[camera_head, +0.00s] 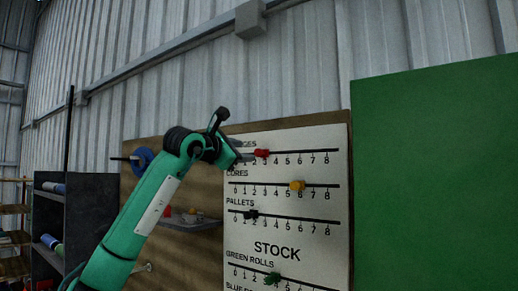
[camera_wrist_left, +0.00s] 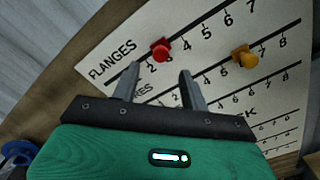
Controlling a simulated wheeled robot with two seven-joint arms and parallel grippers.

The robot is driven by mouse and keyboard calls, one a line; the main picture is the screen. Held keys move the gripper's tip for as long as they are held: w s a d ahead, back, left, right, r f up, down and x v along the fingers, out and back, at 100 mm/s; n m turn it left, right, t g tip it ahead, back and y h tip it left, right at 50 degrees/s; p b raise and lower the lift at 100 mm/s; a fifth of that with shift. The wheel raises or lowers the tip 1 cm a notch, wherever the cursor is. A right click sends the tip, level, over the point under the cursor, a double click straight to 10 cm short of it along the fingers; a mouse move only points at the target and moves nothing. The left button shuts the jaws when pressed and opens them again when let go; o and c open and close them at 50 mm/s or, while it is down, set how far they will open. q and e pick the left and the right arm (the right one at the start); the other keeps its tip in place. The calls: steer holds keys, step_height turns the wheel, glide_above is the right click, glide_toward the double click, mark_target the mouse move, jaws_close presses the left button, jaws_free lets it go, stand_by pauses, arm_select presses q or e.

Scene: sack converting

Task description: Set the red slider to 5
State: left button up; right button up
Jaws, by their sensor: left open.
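The red slider (camera_head: 262,153) sits on the top rail, marked FLANGES, of the white STOCK board (camera_head: 285,232), at about the 3. In the left wrist view the red slider (camera_wrist_left: 160,50) shows just beyond and between the fingertips, with the 2 left of it and 4 to its right. My left gripper (camera_head: 244,158) is at the board's upper left, just left of the red slider. In the wrist view the left gripper (camera_wrist_left: 159,69) is open, with nothing between its fingers. I cannot tell its exact distance from the board. My right gripper is not in view.
A black slider (camera_head: 251,214) is on the PALLETS rail and a green slider (camera_head: 272,278) on the GREEN ROLLS rail. A green panel (camera_head: 440,180) stands right of the board. A small shelf (camera_head: 190,224) is at left.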

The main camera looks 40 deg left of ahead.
mark_target(257, 152)
arm_select(q)
steer(key=w+p, duration=0.1)
steer(key=w, duration=0.3)
steer(key=w+p, duration=0.1)
steer(key=w, duration=0.2)
steer(key=shift+a+r+p, duration=0.1)
steer(key=shift+a+p, duration=0.2)
steer(key=shift+a, duration=0.1)
steer(key=shift+w, duration=0.8)
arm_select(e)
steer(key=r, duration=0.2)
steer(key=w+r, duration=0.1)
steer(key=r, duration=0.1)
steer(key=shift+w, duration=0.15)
